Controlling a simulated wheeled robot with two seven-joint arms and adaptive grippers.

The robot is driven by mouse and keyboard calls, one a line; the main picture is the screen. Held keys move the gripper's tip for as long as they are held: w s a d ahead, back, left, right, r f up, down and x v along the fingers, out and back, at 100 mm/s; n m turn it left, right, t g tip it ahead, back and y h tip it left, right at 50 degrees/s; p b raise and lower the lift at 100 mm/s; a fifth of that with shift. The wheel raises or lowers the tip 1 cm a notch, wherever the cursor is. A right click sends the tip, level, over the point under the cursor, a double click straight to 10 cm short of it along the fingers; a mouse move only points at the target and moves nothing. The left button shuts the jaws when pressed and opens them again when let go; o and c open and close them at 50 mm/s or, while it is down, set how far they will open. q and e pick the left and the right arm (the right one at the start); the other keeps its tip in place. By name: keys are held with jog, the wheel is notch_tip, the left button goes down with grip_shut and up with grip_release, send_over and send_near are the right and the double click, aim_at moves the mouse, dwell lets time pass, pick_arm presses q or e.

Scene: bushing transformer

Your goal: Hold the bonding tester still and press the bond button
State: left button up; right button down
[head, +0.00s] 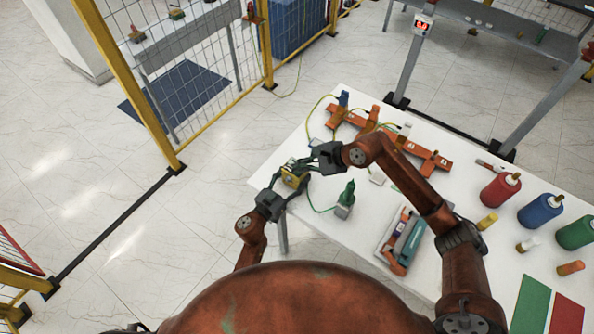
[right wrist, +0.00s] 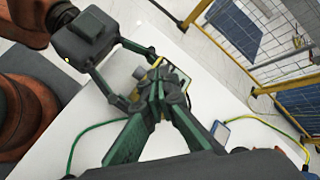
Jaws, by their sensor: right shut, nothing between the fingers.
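The bonding tester (head: 293,178) is a small yellow box with a dark face near the table's left edge. In the right wrist view it is mostly hidden behind my right fingers; a bit of its yellow edge shows (right wrist: 158,62). My left gripper (head: 281,186) reaches it from the lower left, its fingers on either side of the box and closed on it. My right gripper (head: 303,169) comes from the right, shut and empty, its tips (right wrist: 157,88) at or just above the tester. The bond button is hidden, and I cannot tell whether the tips touch it.
The white table (head: 330,232) holds a green clamp-like piece (head: 346,196) with a green cable, orange bars (head: 350,119) behind, and a tool tray (head: 403,240). Red (head: 500,190), blue (head: 540,210) and green bottles stand at right. A yellow fence (head: 140,95) stands beyond, left.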

jog(key=shift+f, duration=0.65)
dwell(0.8)
jog(key=shift+r, duration=0.9)
jog(key=shift+r, duration=2.55)
pick_arm(q)
jog(key=o, duration=1.7)
